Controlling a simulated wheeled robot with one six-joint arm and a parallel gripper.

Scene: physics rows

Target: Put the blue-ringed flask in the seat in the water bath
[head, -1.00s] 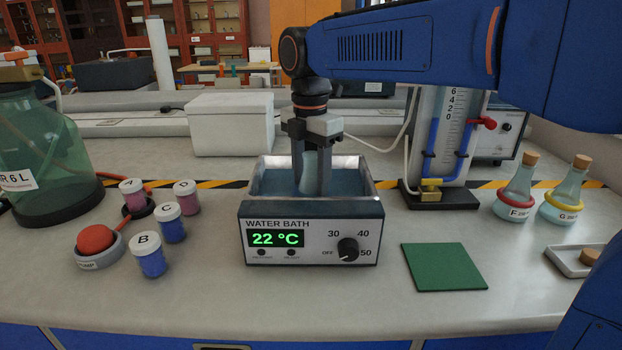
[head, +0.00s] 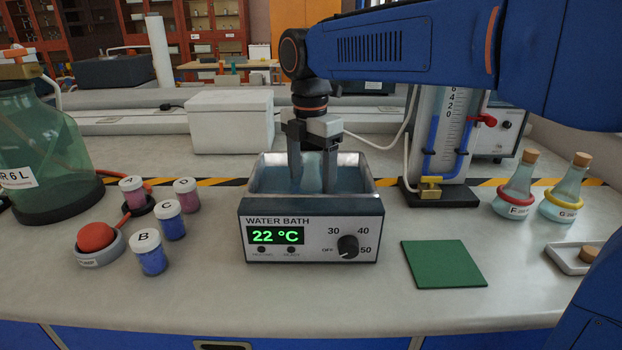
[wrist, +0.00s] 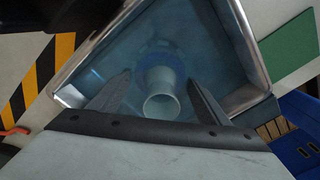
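The flask (head: 313,173) stands in the water bath (head: 311,232), its pale neck rising above the water. In the wrist view its open mouth faces the camera and its blue ring (wrist: 160,60) shows below the neck. The flask looks roughly upright. The seat under it is hidden by the flask and water. My gripper (head: 313,186) reaches down into the bath with one finger on each side of the neck. In the wrist view the fingers (wrist: 158,77) are spread, with gaps between them and the neck.
The bath has raised metal walls around the fingers. Lettered jars (head: 151,254) and a red-topped pump (head: 97,242) stand to the left. A stand with a glass column (head: 447,140), red-ringed flask (head: 516,187) and yellow-ringed flask (head: 566,193) stand right. A green mat (head: 444,264) lies empty.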

